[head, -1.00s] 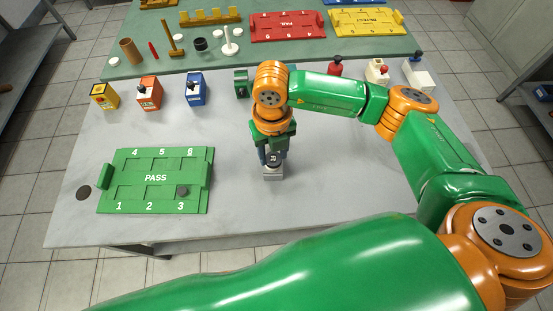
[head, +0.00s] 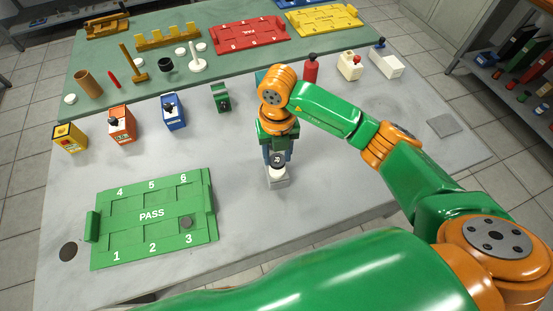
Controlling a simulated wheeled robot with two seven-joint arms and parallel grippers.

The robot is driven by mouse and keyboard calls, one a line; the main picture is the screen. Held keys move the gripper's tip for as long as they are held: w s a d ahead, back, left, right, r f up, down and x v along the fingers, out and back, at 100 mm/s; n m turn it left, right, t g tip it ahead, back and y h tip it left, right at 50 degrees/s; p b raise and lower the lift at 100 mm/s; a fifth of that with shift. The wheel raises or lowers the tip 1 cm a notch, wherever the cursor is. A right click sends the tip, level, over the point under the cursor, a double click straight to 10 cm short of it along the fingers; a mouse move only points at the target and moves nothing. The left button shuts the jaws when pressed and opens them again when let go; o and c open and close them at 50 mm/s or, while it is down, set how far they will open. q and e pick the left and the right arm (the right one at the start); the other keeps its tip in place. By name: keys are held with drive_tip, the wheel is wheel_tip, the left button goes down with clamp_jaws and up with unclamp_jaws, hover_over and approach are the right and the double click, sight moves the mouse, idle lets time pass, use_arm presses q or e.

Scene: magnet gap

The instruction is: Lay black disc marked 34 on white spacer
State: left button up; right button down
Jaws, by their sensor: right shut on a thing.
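My right gripper (head: 277,152) points down over the near middle of the grey table. It is shut on a small black disc (head: 277,159) with a pale mark too small to read. Right below the disc is a white round piece (head: 277,170), perhaps the white spacer, on a pale block (head: 279,183). I cannot tell whether the disc touches the white piece. Another dark disc (head: 186,222) lies in the green PASS tray (head: 133,208), at slot 3; no mark on it is readable. My left gripper is not in view.
Yellow (head: 69,138), orange (head: 122,125) and blue (head: 173,109) boxes and a green device (head: 221,98) stand behind the PASS tray. A red bottle (head: 310,69) stands behind my right arm. Red (head: 248,36) and yellow (head: 325,20) trays lie on the green mat.

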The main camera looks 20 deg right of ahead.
sight(278, 158)
drive_tip(key=f, duration=0.1)
drive_tip(key=f+p, duration=0.1)
drive_tip(key=f, duration=0.1)
drive_tip(key=shift+w+d+f, duration=0.1)
drive_tip(key=shift+w+f, duration=0.1)
drive_tip(key=shift+f, duration=0.2)
drive_tip(key=shift+f, duration=0.1)
drive_tip(key=shift+f, duration=0.15)
drive_tip(key=shift+c, duration=1.8)
unclamp_jaws()
